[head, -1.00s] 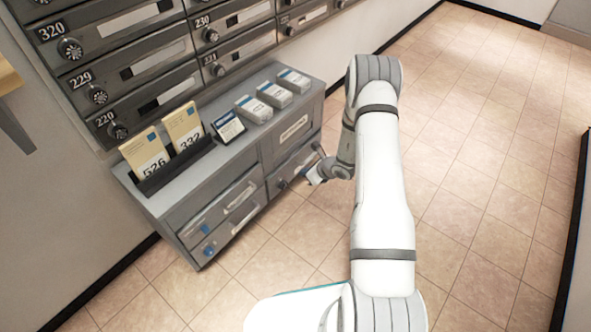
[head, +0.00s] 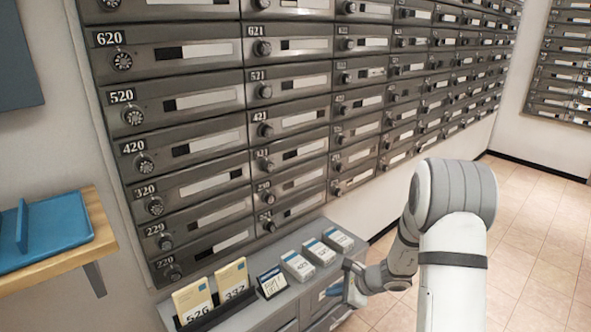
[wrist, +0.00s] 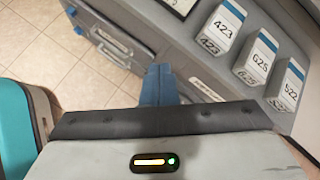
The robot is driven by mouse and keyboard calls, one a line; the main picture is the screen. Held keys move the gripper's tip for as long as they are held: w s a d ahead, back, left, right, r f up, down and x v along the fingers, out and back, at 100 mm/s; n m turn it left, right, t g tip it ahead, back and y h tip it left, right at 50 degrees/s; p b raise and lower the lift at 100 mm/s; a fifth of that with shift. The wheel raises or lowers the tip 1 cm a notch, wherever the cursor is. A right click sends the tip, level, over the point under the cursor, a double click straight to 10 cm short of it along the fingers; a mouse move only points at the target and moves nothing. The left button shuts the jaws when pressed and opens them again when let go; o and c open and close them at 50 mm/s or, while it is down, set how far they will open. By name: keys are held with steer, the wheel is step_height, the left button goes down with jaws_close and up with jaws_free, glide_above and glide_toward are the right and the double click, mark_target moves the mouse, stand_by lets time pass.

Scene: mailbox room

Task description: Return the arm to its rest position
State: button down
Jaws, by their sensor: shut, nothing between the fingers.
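My arm (head: 455,250) rises at the right of the head view and bends down to my gripper (head: 338,284). My gripper is beside the front right part of a low grey cabinet (head: 262,312), near its top edge. In the wrist view the blue fingers of my gripper (wrist: 160,82) are together with nothing between them. They point toward the cabinet front (wrist: 165,45). I cannot tell whether they touch it.
Several small boxes (head: 298,265) and upright cards (head: 233,278) stand on the cabinet top. A wall of grey mailboxes (head: 300,100) rises behind it. A wooden shelf with a blue tray (head: 60,232) is at the left. Tiled floor (head: 540,240) lies open at the right.

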steer(key=s+a+r+n+g+h+p, duration=0.1)
steer(key=s+r+n+p, duration=0.45)
steer(key=r, duration=0.75)
steer(key=s+a+r+n+g+h+p, duration=0.15)
steer(key=s+r+n+p, duration=0.25)
steer(key=s+r, duration=0.55)
steer(key=s+d+r+n+h+p, duration=0.1)
steer(key=s+d+r+n+p, duration=0.1)
steer(key=r, duration=0.5)
steer(key=s+d+r+n+h+p, duration=0.2)
steer(key=s+r+n+p, duration=0.2)
steer(key=s+r+p, duration=0.2)
steer(key=s+d+r+n+h+p, duration=0.2)
steer(key=s+r+n+p, duration=0.1)
steer(key=r, duration=0.6)
steer(key=shift+s+d+r+p, duration=0.15)
steer(key=shift+s+d+p, duration=0.25)
steer(key=shift+s, duration=0.35)
steer(key=shift+a+t+h, duration=0.1)
steer(key=shift+t+h, duration=0.15)
